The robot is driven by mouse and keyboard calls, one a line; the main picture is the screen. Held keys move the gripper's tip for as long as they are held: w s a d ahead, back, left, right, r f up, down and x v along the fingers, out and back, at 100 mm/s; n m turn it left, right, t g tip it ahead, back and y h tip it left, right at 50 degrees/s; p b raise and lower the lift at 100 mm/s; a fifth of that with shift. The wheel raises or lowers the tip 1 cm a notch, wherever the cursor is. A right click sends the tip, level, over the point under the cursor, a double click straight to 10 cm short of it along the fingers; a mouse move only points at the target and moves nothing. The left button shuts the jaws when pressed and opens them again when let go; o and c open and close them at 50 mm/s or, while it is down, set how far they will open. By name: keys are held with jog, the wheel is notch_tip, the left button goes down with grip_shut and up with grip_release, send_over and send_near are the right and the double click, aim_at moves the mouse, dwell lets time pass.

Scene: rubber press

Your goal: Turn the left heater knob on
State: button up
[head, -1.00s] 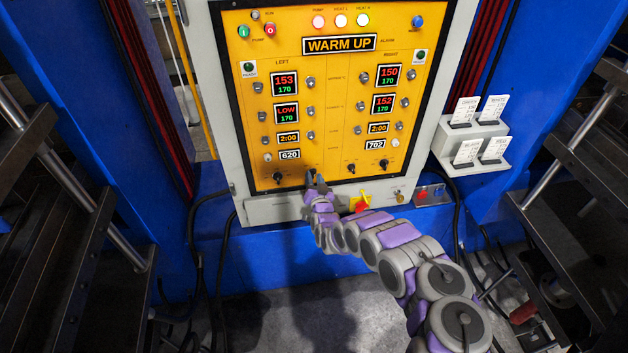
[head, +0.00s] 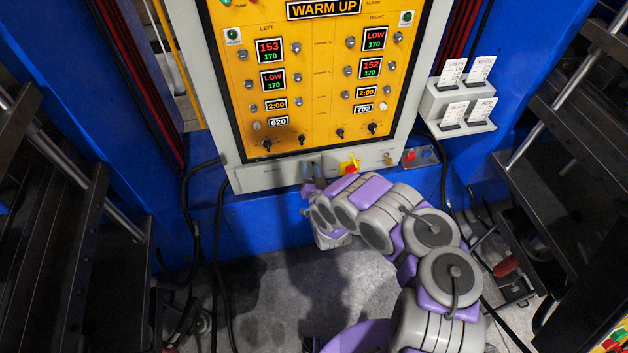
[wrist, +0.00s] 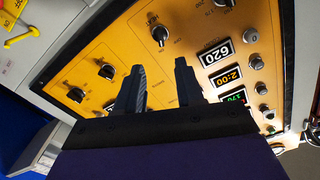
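Two black knobs sit at the bottom left of the yellow control panel (head: 322,60), below the 620 display: an outer knob (head: 267,145) and an inner knob (head: 301,140). My gripper (head: 310,169) is below the two left knobs, near the cabinet's lower edge. In the wrist view the panel is upside down. The gripper's two dark fingers (wrist: 160,83) are apart with nothing between them. The inner knob (wrist: 160,34) shows beyond the fingertips, apart from them.
Two more knobs (head: 340,133) sit at the bottom right of the panel. A yellow-and-red switch (head: 350,165) is close to the right of my gripper on the cabinet's lower strip. A card rack (head: 462,108) is to the right. Black cables hang on both sides.

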jog(key=p+v, duration=0.1)
jog(key=v, duration=0.4)
jog(key=shift+s, duration=0.1)
dwell(0.4)
